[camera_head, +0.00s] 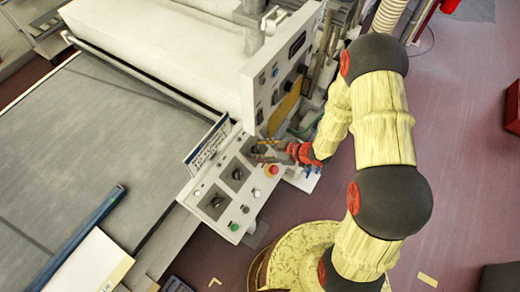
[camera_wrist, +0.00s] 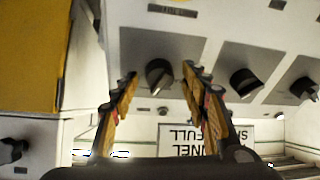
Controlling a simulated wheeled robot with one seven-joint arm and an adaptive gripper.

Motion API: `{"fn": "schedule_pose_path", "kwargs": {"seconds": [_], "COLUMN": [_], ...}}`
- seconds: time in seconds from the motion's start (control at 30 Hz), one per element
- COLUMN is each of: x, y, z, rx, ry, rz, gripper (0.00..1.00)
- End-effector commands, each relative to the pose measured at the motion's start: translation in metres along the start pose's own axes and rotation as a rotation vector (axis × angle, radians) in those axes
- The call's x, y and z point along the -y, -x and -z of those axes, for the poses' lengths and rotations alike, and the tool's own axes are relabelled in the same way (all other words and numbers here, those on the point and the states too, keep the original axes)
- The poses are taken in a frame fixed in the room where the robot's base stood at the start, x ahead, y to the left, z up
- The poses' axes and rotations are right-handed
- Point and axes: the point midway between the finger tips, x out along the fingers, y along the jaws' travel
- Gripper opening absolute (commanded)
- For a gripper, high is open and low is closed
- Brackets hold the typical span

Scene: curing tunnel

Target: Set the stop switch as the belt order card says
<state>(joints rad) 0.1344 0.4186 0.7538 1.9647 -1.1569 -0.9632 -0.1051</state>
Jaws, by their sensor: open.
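A sloped white control panel (camera_head: 225,190) carries a row of black rotary switches on grey plates. The near switch (camera_head: 216,202) and middle switch (camera_head: 237,174) are clear in the head view. My gripper (camera_head: 262,151) is open at the far switch, partly covering it. In the wrist view, a switch (camera_wrist: 159,77) shows between the open fingertips, its handle tilted; contact cannot be told. Other switches (camera_wrist: 245,83) sit to its right. A white card (camera_head: 207,148) stands behind the panel. In the wrist view the card (camera_wrist: 190,137) is upside down, partly hidden, with "NEL" and "FULL" legible.
A red mushroom button (camera_head: 272,170) and a green button (camera_head: 234,227) sit on the panel near the switches. An upright cabinet panel (camera_head: 280,75) rises beyond my gripper. A wide grey belt (camera_head: 85,140) lies left. The floor on the right (camera_head: 465,170) is mostly open.

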Motion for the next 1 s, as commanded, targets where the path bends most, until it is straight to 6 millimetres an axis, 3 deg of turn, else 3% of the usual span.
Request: {"fn": "schedule_pose_path", "kwargs": {"seconds": [0.23, 0.7, 1.0], "x": [-0.002, -0.002, -0.001], "y": [0.011, 0.098, 0.12], "z": [0.0, 0.0, 0.0], "rx": [-0.001, 0.0, 0.0], "ry": [-0.001, -0.001, -0.001], "rz": [-0.003, -0.005, 0.0], "gripper": [0.45, 0.45, 0.45]}}
